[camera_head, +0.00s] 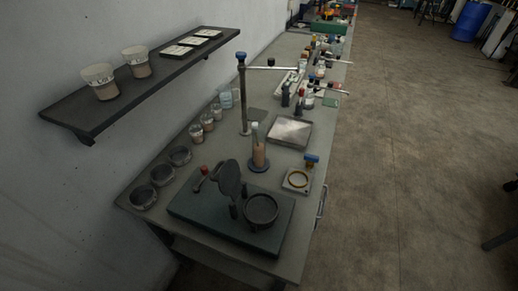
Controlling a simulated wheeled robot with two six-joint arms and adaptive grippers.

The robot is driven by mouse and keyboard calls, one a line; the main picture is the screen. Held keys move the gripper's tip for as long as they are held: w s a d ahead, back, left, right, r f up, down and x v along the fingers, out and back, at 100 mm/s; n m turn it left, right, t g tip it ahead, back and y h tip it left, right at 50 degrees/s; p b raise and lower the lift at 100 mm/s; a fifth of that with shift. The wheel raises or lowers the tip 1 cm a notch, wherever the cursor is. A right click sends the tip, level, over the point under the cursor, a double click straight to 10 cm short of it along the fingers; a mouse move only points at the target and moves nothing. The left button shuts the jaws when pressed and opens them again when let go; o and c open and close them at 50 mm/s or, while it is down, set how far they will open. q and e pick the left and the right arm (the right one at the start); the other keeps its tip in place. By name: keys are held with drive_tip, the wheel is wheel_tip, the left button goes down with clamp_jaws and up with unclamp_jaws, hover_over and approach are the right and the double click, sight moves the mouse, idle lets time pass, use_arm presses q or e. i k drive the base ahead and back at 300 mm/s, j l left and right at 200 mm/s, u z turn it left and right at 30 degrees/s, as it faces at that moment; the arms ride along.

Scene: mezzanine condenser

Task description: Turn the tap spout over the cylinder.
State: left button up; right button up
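A grey post (243,100) with a blue cap stands on the bench. A thin pale spout (272,68) runs level from near its top to the right, ending in a dark tip (298,68). A clear cylinder (258,148) with brownish contents stands upright on a round dark base, nearer the camera and slightly right of the post's foot. The spout points off to the right of the cylinder, not over it. Neither of my grippers is in view.
A square metal-topped plate (290,132) lies right of the post. In front are a dark green board (200,212) with a round pot (261,208), and a small tray (297,180). Several bowls and jars line the wall side. A shelf (150,80) with cups juts out at left.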

sight(271, 60)
drive_tip(key=k+l+u, duration=0.25)
drive_tip(key=l, duration=0.15)
drive_tip(key=l+u, duration=0.2)
drive_tip(key=l, duration=0.2)
drive_tip(key=i+l+u, duration=0.15)
drive_tip(key=l+u, duration=0.25)
drive_tip(key=l, duration=0.25)
drive_tip(key=l+u, duration=0.35)
drive_tip(key=l, duration=0.3)
drive_tip(key=l+u, duration=0.4)
drive_tip(key=l, duration=0.3)
